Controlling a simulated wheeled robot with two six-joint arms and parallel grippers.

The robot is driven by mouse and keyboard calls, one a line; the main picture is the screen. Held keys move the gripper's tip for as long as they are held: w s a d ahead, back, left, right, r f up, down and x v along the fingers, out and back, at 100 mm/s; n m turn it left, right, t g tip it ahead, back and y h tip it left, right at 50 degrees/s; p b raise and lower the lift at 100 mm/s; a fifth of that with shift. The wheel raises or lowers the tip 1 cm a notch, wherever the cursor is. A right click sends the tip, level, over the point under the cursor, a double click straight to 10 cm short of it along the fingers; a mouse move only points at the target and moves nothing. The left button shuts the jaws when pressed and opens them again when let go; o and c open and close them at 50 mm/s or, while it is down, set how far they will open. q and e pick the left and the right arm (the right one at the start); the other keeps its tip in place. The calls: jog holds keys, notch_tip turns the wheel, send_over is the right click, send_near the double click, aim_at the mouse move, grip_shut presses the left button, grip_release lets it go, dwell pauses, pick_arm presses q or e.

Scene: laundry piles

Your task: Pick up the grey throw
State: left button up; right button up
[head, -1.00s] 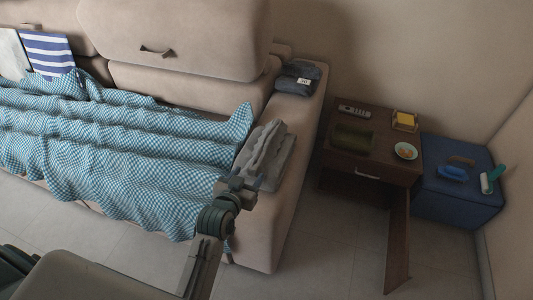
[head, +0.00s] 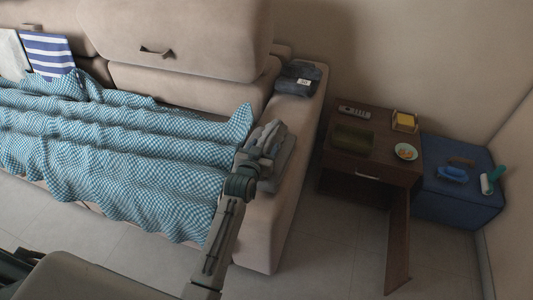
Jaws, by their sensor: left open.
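The grey throw (head: 281,160) lies folded at the right end of the sofa, beside the blue checked cloth. My left arm reaches up from the bottom of the head view, and my left gripper (head: 266,139) is over the throw and covers part of it. The gripper is open. I cannot tell whether its fingers touch the throw. My right gripper is not in view.
A blue checked cloth (head: 120,150) covers the sofa seat. A dark folded garment with a white tag (head: 299,78) lies on the armrest behind the throw. A brown side table (head: 345,172) and a blue box (head: 455,203) stand at the right, holding small items.

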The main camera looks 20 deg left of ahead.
pick_arm(q)
jog(key=shift+w, duration=0.2)
grip_shut()
jog(key=shift+r, duration=0.15)
dwell(0.3)
